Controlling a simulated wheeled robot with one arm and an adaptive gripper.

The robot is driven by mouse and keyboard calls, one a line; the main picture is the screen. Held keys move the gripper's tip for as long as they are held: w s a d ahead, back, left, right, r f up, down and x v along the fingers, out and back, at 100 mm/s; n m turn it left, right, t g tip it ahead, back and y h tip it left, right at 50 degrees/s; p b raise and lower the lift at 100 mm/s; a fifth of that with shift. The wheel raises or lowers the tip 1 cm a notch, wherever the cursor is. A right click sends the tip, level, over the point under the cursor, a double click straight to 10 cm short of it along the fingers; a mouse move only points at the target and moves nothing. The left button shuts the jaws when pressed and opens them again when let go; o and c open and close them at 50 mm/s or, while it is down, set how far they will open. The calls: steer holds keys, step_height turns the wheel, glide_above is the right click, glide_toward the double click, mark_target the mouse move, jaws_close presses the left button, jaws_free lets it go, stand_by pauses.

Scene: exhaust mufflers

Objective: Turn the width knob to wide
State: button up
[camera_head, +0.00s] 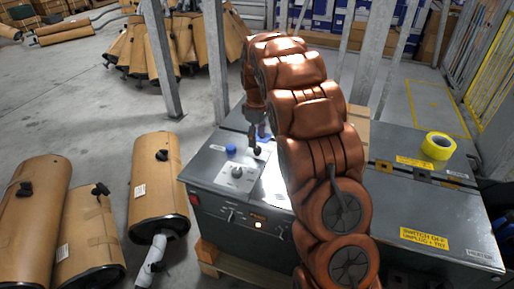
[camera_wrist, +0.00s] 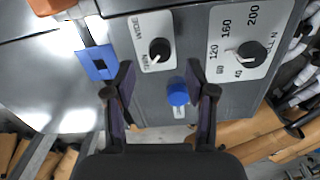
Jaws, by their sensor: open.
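In the wrist view, a small white plate with lettering too small to read surely carries a black round knob (camera_wrist: 159,50), which looks like the width knob. My gripper (camera_wrist: 160,80) is open, its two dark fingers apart, and the knob lies ahead of the gap between the tips. Nothing is between the fingers' grip; a blue button (camera_wrist: 178,92) shows through the gap. In the head view my gripper (camera_head: 258,147) is low over the machine's top panel (camera_head: 210,163), and the small knob is not clearly seen there.
A larger numbered dial (camera_wrist: 250,54) sits right of the small plate; in the head view the dial (camera_head: 237,172) is beside the blue button (camera_head: 231,149). A blue square part (camera_wrist: 98,62) is left. Yellow tape (camera_head: 438,146) lies on the right side; mufflers (camera_head: 156,180) stand left.

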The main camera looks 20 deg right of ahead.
mark_target(257, 148)
step_height(257, 148, down, 5)
stand_by(0.3)
steer(key=shift+c, duration=0.3)
jaws_close()
